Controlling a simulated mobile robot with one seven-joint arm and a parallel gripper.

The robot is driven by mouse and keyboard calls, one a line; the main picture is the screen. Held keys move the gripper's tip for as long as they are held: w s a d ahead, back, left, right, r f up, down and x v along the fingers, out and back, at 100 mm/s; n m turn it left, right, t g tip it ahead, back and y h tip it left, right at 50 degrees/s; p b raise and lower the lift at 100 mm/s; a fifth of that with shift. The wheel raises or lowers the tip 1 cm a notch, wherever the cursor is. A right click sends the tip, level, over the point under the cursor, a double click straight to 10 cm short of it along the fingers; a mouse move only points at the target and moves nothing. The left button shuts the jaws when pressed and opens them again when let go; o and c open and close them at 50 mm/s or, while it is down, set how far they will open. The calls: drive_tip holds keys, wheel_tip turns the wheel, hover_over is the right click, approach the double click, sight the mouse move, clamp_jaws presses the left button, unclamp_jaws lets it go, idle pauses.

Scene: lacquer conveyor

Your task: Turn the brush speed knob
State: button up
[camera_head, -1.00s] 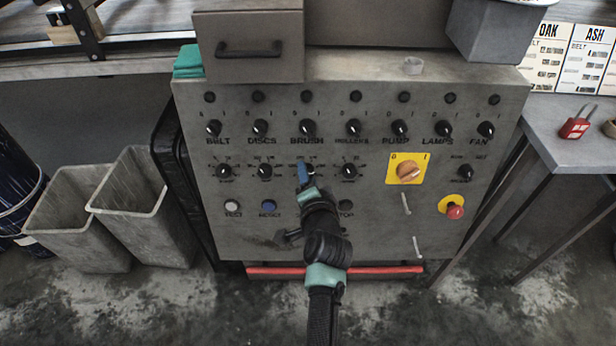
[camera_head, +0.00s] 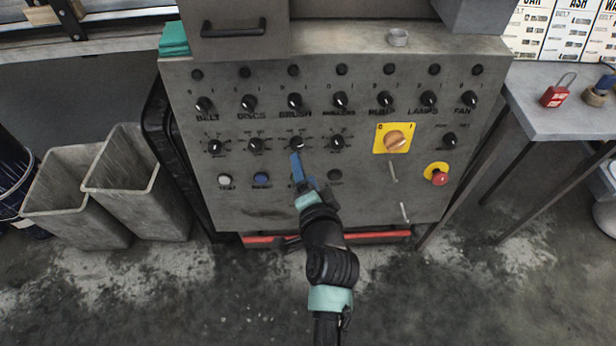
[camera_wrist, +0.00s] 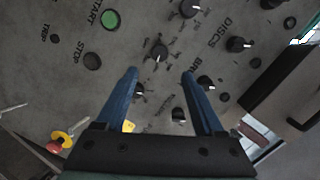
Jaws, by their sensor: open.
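The brush speed knob (camera_head: 297,144) is the small black knob in the lower row of the grey control panel, under the BRUSH label. Its pale pointer mark shows in the wrist view (camera_wrist: 160,53). My gripper (camera_head: 295,157) has blue fingers and sits just below the knob in the head view. In the wrist view my gripper (camera_wrist: 160,74) is open with nothing between its fingers. The knob lies beyond the fingertips, roughly centred across the gap. The fingers look apart from the knob. The arm hides the START button in the head view.
Similar knobs flank it, such as the DISCS speed knob (camera_head: 255,145) and the ROLLERS speed knob (camera_head: 338,142). The BRUSH switch (camera_head: 295,101) is above.

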drive_tip(key=shift+v, duration=1.75)
